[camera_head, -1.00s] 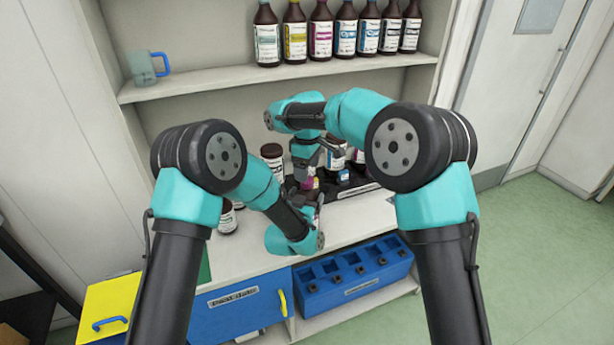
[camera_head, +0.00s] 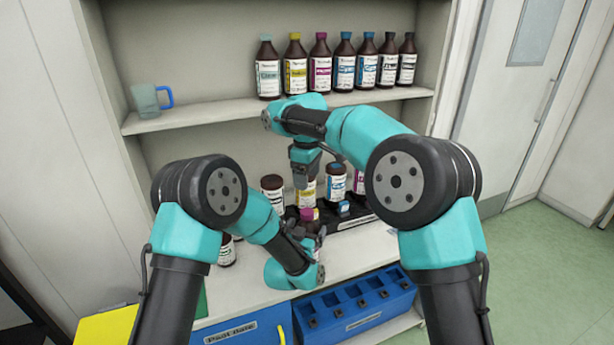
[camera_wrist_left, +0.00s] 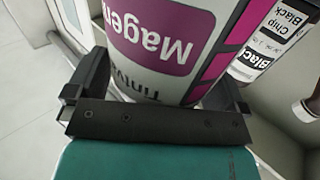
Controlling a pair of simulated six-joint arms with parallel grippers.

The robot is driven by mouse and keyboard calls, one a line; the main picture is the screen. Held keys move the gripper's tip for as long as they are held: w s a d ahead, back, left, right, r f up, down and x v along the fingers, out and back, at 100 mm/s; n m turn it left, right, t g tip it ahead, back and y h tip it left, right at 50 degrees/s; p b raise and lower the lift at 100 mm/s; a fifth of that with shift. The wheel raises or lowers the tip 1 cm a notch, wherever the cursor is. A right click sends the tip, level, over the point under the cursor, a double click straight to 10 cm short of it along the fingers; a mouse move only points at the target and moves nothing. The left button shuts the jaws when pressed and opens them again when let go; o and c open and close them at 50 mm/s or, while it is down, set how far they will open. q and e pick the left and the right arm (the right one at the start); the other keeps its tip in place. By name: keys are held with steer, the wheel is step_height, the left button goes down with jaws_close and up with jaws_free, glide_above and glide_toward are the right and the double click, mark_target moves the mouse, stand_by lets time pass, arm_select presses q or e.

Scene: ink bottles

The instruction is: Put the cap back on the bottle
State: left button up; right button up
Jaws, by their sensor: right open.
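A bottle with a magenta label (camera_wrist_left: 165,40) stands between the two fingers of my left gripper (camera_wrist_left: 158,95) in the left wrist view, its label upside down there. The left gripper appears shut on it. In the head view the left gripper (camera_head: 308,238) is low over the counter, and a magenta cap (camera_head: 309,214) shows at the bottle's top, as far as I can tell seated there. My right gripper (camera_head: 304,183) is open, pointing down above the cap and apart from it. The bottle's body is mostly hidden in the head view.
Several bottles, including a cyan-labelled one (camera_head: 336,181), stand behind on a black tray (camera_head: 358,222). A small blue cap (camera_head: 343,208) sits there. A blue rack (camera_head: 355,308) is at the front. A shelf above holds bottles and a mug (camera_head: 150,100).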

arm_select(q)
steer(key=v, duration=1.7)
steer(key=shift+s, duration=0.2)
steer(key=shift+a, duration=0.15)
